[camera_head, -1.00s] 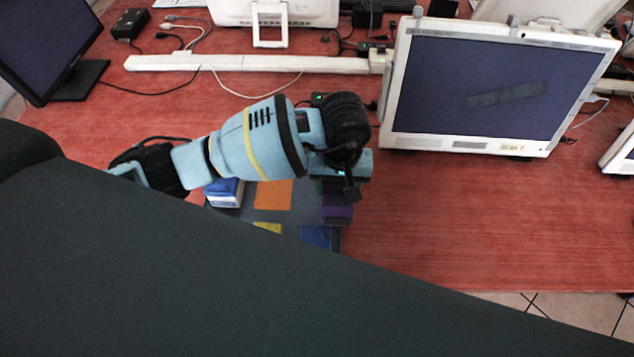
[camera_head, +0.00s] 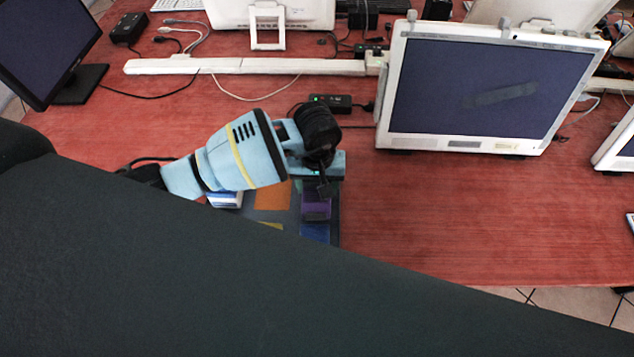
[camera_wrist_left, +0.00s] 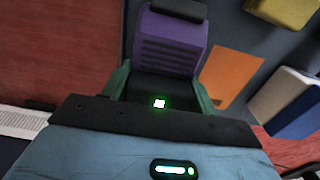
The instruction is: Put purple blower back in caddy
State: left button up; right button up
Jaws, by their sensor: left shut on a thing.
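The purple blower (camera_head: 316,203) is a purple block with ridges and a dark end. It also shows in the left wrist view (camera_wrist_left: 168,48), between the green fingers of my left gripper (camera_wrist_left: 161,82). My left gripper (camera_head: 319,184) is shut on it in the head view. The blower is over the right part of a dark grey surface (camera_head: 243,213) with orange, yellow and blue patches, which may be the caddy. I cannot tell whether the blower touches it. My right gripper is in neither view.
A blue and white block (camera_head: 226,199) stands left of the orange patch (camera_head: 273,195). A yellow object (camera_wrist_left: 283,10) shows in the wrist view. A white monitor (camera_head: 485,90) stands at the right. The red table (camera_head: 430,220) is clear right of the grey surface.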

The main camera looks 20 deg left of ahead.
pick_arm(q)
jog(key=shift+f, duration=0.2)
jog(key=o, duration=0.9)
jog(key=shift+o, duration=0.2)
jog(key=shift+r, duration=0.2)
notch_tip(320, 180, up, 12)
jog(key=shift+r, duration=0.1)
